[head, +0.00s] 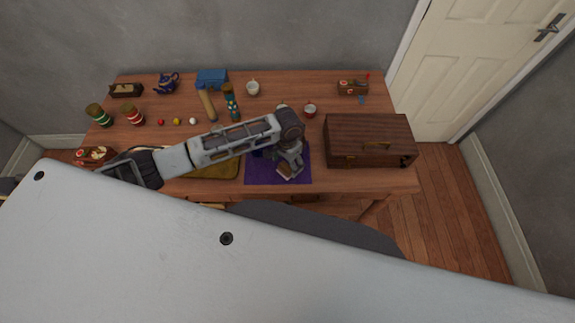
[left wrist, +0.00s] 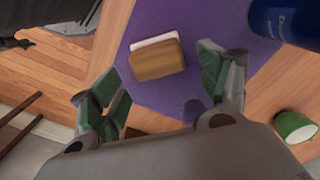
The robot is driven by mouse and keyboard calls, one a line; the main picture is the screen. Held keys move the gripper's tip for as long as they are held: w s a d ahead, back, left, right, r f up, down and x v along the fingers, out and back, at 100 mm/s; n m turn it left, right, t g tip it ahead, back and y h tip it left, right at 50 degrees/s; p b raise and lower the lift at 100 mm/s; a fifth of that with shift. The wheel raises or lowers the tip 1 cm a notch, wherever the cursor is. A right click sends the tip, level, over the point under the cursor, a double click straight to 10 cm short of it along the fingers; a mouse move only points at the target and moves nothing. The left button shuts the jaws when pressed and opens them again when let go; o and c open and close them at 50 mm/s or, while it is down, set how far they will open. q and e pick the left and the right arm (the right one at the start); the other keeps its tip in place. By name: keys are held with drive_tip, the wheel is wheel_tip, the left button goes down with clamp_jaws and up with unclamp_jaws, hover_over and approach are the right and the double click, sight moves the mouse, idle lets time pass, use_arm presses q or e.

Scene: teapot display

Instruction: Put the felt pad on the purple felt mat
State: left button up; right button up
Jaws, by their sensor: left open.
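The felt pad, a brown block with a pale layer along one side (left wrist: 158,60), lies on the purple felt mat (left wrist: 200,35) in the left wrist view. In the head view the mat (head: 262,177) lies at the table's front edge, and the pad (head: 284,171) shows beside my fingers. My left gripper (head: 289,168) is above the mat. In the left wrist view its two fingers (left wrist: 165,95) are spread apart, with the pad just beyond the tips and between them, not gripped. My right gripper is not in view.
A dark wooden chest (head: 368,127) stands right of the mat. A blue cylinder (left wrist: 287,18) and a green-sided cup (left wrist: 294,127) are close to the mat in the wrist view. Bottles, cups, jars and small balls crowd the back and left of the table (head: 290,84).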

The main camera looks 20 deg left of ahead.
sight(287, 165)
use_arm(q)
wheel_tip(287, 165, up, 9)
idle(0.5)
drive_tip(key=shift+f, duration=0.1)
idle(0.7)
